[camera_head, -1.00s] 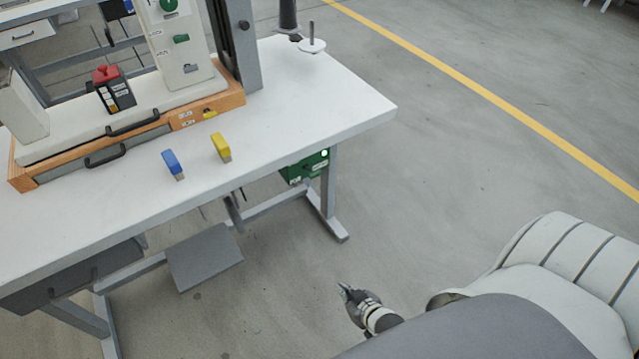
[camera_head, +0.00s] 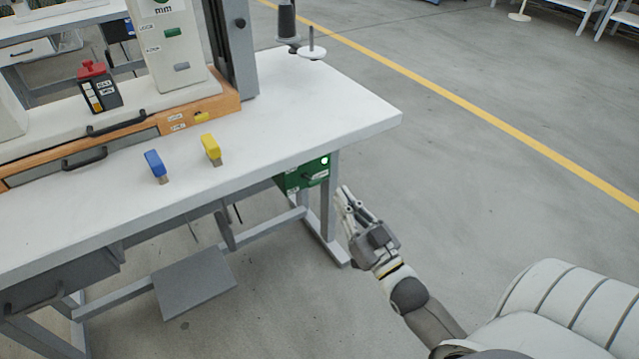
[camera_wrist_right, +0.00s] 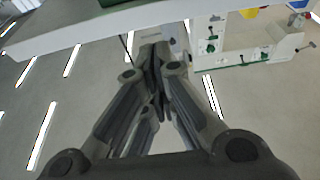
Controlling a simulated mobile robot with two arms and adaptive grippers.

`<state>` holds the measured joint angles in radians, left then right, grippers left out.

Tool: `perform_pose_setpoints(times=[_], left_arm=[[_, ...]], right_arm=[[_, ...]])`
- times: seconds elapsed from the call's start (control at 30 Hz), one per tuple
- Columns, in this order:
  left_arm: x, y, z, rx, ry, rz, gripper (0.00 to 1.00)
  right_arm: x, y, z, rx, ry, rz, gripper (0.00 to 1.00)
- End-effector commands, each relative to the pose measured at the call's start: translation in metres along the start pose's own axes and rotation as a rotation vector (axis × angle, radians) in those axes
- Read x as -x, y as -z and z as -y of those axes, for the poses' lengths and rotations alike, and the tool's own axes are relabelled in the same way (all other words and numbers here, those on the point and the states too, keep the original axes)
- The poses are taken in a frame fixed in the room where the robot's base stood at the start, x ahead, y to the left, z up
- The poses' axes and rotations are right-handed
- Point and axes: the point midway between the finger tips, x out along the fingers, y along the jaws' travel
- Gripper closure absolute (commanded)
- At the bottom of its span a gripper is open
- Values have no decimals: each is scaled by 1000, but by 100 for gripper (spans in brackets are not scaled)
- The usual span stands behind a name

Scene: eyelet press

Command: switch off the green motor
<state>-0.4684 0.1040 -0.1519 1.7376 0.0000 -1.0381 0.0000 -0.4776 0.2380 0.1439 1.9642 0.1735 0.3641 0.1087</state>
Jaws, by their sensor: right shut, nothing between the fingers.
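The green motor (camera_head: 301,177) is a green box under the right end of the white table. A small green light (camera_head: 324,160) glows on it, and it has pale labels and small parts too small to read. The tabletop hides its upper part. My right gripper (camera_head: 345,196) is to the right of and a little below the motor in the head view, near the table leg, and looks apart from it. In the wrist view its fingers (camera_wrist_right: 156,62) meet at the tips, shut with nothing between them. I cannot make out the motor in the wrist view. My left gripper is not in view.
The white table (camera_head: 290,125) overhangs the motor. A grey table leg (camera_head: 328,215) stands beside my right gripper. Blue (camera_head: 155,164) and yellow (camera_head: 211,148) pieces are on the tabletop before the press (camera_head: 176,50). A grey pedal plate (camera_head: 195,283) is below.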

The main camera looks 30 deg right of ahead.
Motion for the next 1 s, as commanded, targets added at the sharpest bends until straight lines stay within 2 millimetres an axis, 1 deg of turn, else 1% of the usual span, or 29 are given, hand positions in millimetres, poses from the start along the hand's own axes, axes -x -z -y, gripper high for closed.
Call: perform_pose_setpoints(times=[0.23, 0.37, 0.47, 0.57, 0.87, 0.97, 1.0], left_arm=[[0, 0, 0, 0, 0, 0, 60], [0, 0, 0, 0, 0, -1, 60], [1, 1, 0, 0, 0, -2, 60], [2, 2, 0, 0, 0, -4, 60], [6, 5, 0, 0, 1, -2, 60], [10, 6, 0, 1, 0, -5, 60], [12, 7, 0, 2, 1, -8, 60]], right_arm=[[0, 0, 0, 0, 0, 2, 100], [-6, 0, 0, 0, 0, 0, 100], [-18, 0, 0, 0, 0, -1, 100], [-34, 0, 0, 1, 1, -2, 100], [-87, -1, 0, 0, 0, -1, 100], [-104, 0, 0, 0, 0, 0, 100], [-98, -11, 0, 0, -1, 8, 100]])
